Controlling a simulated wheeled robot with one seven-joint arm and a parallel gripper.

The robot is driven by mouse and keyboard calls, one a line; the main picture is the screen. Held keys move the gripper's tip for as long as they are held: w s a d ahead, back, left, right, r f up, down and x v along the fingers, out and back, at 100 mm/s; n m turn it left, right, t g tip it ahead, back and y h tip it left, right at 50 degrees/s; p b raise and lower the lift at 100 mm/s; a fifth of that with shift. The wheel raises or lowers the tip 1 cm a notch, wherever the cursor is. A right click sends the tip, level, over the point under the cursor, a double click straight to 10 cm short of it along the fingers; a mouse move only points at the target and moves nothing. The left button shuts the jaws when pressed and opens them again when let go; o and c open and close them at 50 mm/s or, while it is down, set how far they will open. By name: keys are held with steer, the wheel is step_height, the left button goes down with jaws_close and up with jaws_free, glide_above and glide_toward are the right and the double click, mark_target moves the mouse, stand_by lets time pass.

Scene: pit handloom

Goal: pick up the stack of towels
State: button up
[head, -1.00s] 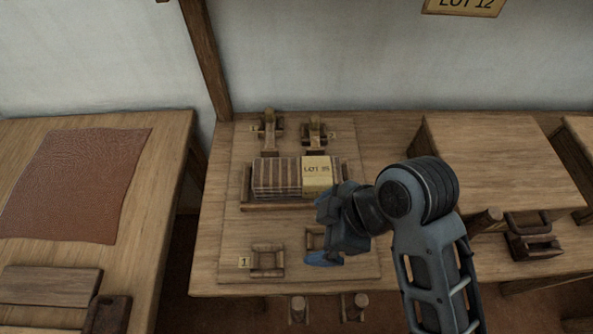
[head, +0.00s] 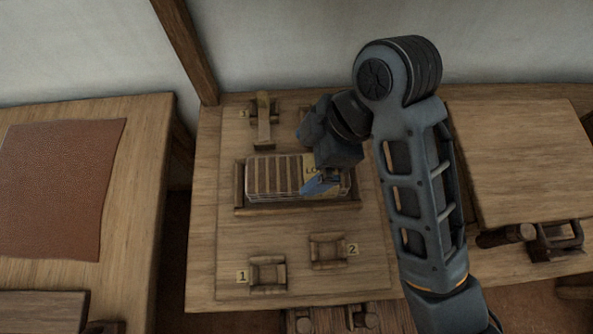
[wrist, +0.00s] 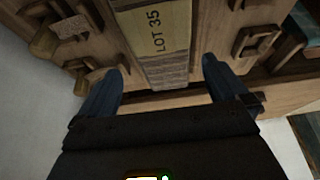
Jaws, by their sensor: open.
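The stack of towels (head: 278,176) is striped brown and tan, with a pale yellow band marked LOT 35. It lies in a shallow wooden tray (head: 295,206) on the board. In the wrist view the banded end of the stack (wrist: 155,45) shows between my two blue fingertips. My gripper (head: 322,182) is at the right end of the stack, over the band, and partly hides it. In the wrist view my gripper (wrist: 162,80) is open, with one finger on each side of the stack's line and nothing held.
Square wooden holders stand at the board's front, numbered 1 (head: 267,273) and 2 (head: 328,250). A wooden lever fitting (head: 263,120) stands behind the tray. A raised wooden block (head: 520,160) is at right. A leather sheet (head: 60,185) lies on the left table.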

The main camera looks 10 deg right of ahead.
mark_target(298, 171)
steer(key=shift+b+x, duration=0.65)
steer(key=shift+x, duration=0.35)
steer(key=shift+s+b+x, duration=0.15)
steer(key=shift+b+x, duration=0.05)
steer(key=shift+x, duration=0.9)
steer(key=shift+s+b+x, duration=0.1)
steer(key=shift+b+x, duration=0.05)
steer(key=shift+x, duration=0.9)
steer(key=c, duration=1)
steer(key=shift+c, duration=0.2)
steer(key=shift+r, duration=0.1)
